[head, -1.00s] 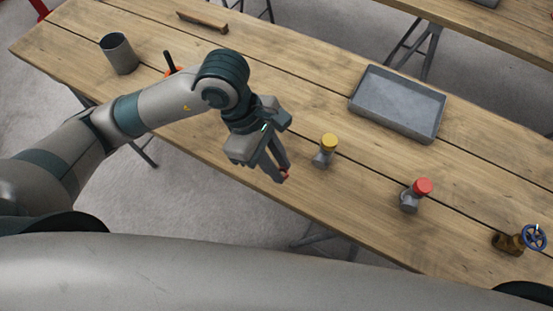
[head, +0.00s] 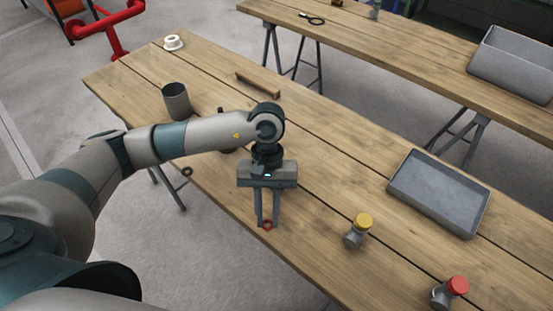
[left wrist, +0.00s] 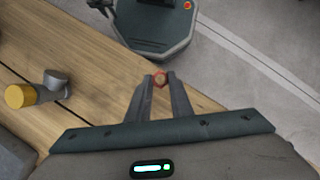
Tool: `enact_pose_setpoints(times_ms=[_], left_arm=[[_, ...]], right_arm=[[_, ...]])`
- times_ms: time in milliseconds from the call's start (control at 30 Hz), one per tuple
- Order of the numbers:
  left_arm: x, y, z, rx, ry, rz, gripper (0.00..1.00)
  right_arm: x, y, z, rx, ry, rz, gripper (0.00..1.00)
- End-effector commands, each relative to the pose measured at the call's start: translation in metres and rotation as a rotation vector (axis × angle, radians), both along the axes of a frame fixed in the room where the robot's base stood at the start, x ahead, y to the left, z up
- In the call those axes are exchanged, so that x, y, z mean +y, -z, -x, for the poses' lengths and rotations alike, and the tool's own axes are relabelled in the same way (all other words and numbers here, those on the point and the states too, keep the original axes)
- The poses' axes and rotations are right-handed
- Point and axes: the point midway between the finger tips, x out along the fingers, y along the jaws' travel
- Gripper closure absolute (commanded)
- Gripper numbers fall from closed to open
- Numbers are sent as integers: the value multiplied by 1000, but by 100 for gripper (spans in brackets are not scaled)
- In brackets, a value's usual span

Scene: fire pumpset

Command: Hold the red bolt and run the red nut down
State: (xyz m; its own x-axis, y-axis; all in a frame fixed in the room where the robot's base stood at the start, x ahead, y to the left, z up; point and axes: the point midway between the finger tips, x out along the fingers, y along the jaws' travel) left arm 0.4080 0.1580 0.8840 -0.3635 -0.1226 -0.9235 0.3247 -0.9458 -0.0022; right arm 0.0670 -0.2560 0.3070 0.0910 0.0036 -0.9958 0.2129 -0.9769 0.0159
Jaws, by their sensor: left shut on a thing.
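My left gripper (head: 266,222) points down at the near edge of the wooden table, its fingers close together. It is shut on a small red hexagonal ring, which looks like the red nut (head: 267,226). In the left wrist view the nut (left wrist: 160,79) sits between the fingertips (left wrist: 161,80), with a paler middle. Whether it touches the table I cannot tell. I cannot make out a red bolt. My right gripper is not in view.
A grey cup (head: 177,102) and brown bar (head: 258,84) are farther left.

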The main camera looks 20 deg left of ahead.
Motion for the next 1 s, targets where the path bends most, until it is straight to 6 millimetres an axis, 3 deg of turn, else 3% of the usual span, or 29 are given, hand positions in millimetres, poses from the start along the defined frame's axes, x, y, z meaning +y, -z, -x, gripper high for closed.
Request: enact_pose_setpoints(times_ms=[100, 300, 1000], left_arm=[[21, 6, -6, 0, 142, -3, 100], [42, 11, -11, 1, 296, 0, 100], [45, 13, -12, -1, 331, 2, 100]], right_arm=[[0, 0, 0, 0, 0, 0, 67], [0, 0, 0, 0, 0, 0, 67], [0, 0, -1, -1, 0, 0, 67]])
